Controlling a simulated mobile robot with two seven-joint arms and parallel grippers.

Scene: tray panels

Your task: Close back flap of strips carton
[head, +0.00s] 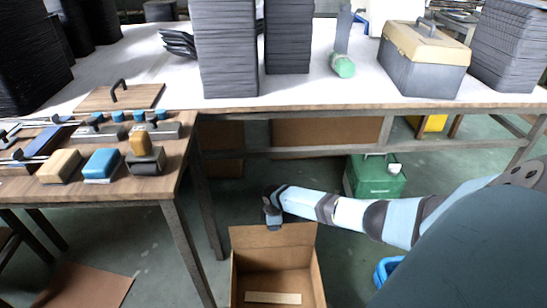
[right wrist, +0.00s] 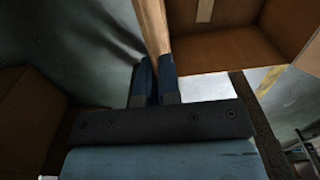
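The open brown carton (head: 318,280) stands on the floor at the bottom centre of the head view, with a pale strip (head: 272,298) lying inside. Its back flap (head: 295,236) stands up along the far edge. My right gripper (head: 272,222) is at the top edge of this flap, near its middle. In the right wrist view my right gripper (right wrist: 154,80) has its two dark blue fingers close together on either side of the flap (right wrist: 152,25), seen nearly edge-on. The carton's inside (right wrist: 215,60) shows to the right. My left gripper is not in view.
A wooden table (head: 165,195) with blocks and tools stands at left. A long white bench (head: 300,92) with black stacks and a toolbox (head: 425,70) runs behind. A brown sheet (head: 90,287) lies at lower left.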

